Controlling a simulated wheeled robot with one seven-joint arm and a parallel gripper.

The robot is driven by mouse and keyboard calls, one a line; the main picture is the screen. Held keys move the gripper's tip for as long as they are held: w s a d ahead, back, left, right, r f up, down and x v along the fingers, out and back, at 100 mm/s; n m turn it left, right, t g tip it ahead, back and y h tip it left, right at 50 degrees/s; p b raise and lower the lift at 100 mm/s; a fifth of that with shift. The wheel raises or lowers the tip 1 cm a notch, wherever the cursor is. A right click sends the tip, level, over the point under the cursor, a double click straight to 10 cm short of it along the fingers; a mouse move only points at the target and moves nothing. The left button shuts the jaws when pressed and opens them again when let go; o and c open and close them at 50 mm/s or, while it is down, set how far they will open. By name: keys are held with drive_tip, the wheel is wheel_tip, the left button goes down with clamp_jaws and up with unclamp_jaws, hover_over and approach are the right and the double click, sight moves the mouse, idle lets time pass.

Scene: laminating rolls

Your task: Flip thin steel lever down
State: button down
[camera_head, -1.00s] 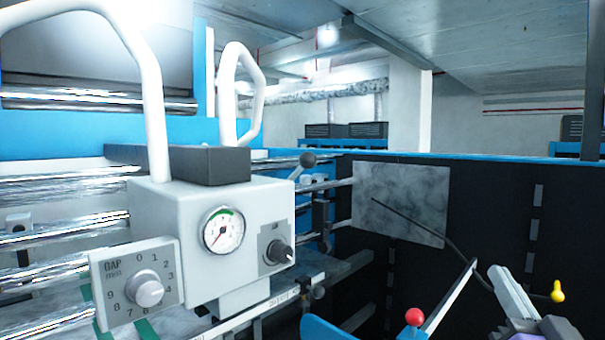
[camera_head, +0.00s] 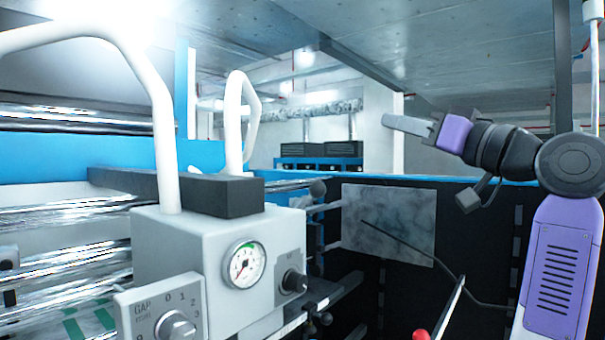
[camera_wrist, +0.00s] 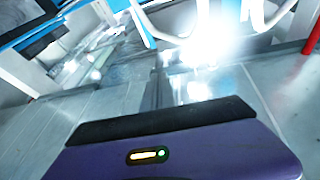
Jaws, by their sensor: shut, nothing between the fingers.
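A thin steel bar (camera_head: 449,309), which looks like the lever, slants up at the bottom of the head view. Its lower end is cut off by the frame. A red knob (camera_head: 420,335) shows just left of it; whether they are joined I cannot tell. My gripper (camera_head: 388,122) is raised at the upper right, well above the bar and apart from it. Its grey fingers are shut, empty and point left. In the wrist view my purple gripper body (camera_wrist: 180,150) fills the bottom; its fingertips and the lever cannot be made out there.
A grey control box (camera_head: 215,260) with a gauge (camera_head: 244,265), a black knob (camera_head: 294,282) and a GAP dial (camera_head: 176,327) stands left. White tube handles (camera_head: 163,130) rise above it. A dark wall panel (camera_head: 470,240) lies behind the bar.

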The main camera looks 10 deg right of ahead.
drive_tip(key=a+f+n+g+y, duration=0.1)
drive_tip(key=a+f+n+g, duration=0.1)
drive_tip(key=a+f+g, duration=0.2)
drive_tip(key=shift+w+a+f+y, duration=0.2)
drive_tip(key=shift+a+f+y, duration=0.3)
drive_tip(key=shift+f, duration=0.45)
drive_tip(key=r+p, duration=0.1)
drive_tip(key=p, duration=0.3)
hover_over(325, 188)
drive_tip(key=shift+w+d, duration=0.15)
drive_tip(key=shift+w, duration=0.1)
wheel_tip(325, 188, down, 3)
drive_tip(key=shift+r+p, duration=0.1)
drive_tip(key=shift+p, duration=0.35)
drive_tip(key=shift+s+f, duration=0.2)
drive_tip(key=shift+f, duration=0.5)
drive_tip(key=shift+s+f, duration=0.1)
drive_tip(key=shift+f, duration=0.05)
